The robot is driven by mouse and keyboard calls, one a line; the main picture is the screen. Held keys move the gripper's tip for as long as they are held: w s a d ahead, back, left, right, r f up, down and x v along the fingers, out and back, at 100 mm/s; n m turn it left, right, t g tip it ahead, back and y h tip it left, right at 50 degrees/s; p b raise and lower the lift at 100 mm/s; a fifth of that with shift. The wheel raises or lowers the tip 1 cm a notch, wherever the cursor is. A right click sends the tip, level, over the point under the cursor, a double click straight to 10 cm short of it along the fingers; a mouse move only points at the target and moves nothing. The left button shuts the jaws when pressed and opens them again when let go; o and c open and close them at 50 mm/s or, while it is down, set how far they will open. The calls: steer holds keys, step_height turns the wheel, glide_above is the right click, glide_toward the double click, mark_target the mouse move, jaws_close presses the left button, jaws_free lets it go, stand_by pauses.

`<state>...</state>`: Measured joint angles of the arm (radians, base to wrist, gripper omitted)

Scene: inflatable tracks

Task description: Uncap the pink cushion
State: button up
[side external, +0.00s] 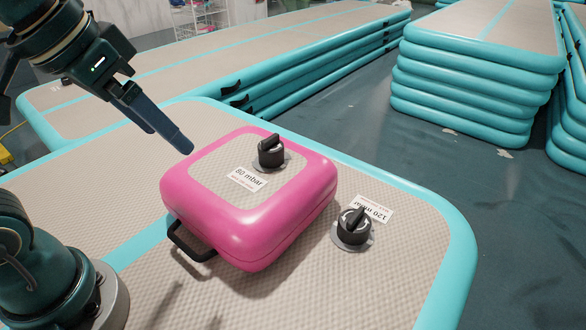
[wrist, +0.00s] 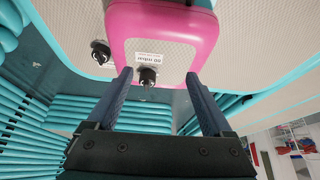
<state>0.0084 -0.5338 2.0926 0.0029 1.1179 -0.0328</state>
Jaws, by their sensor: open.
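The pink cushion (side external: 250,215) lies on the beige track top, with a black handle on its near left side. A black cap (side external: 271,151) with a raised grip bar sits on a valve on the cushion's upper face, beside a label reading 80 mbar (side external: 247,180). My gripper (side external: 183,145) is above and to the left of the cushion, apart from the cap. In the wrist view my gripper (wrist: 160,75) is open and empty, its fingers on either side of the view, with the cap (wrist: 147,76) seen beyond and between them. The cushion (wrist: 165,35) fills the top middle there.
A second black cap (side external: 353,226) with a 120 mbar label (side external: 366,208) is on the track (side external: 440,235) right of the cushion. It also shows in the wrist view (wrist: 101,53). Stacks of teal-edged tracks (side external: 475,75) stand behind, with dark floor between.

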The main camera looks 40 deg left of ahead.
steer(key=w+r+g, duration=0.1)
steer(key=w+r, duration=0.2)
steer(key=w, duration=0.4)
steer(key=g, duration=0.2)
glide_toward(270, 137)
steer(key=shift+w+a+f, duration=0.1)
steer(key=shift+a+f, duration=0.1)
steer(key=shift+f, duration=0.5)
steer(key=f, duration=0.1)
steer(key=w+f, duration=0.1)
steer(key=f+g, duration=0.1)
steer(key=shift+w+d+f, duration=0.15)
steer(key=shift+d+f, duration=0.1)
steer(key=shift+f, duration=0.1)
steer(key=shift+w+f, duration=0.15)
steer(key=shift+f, duration=1.15)
steer(key=shift+w+f, duration=0.15)
steer(key=shift+f, duration=1.2)
steer(key=c, duration=1.2)
steer(key=m, duration=0.4)
steer(key=shift+h, duration=0.3)
steer(key=shift+c, duration=0.2)
steer(key=shift+m, duration=0.7)
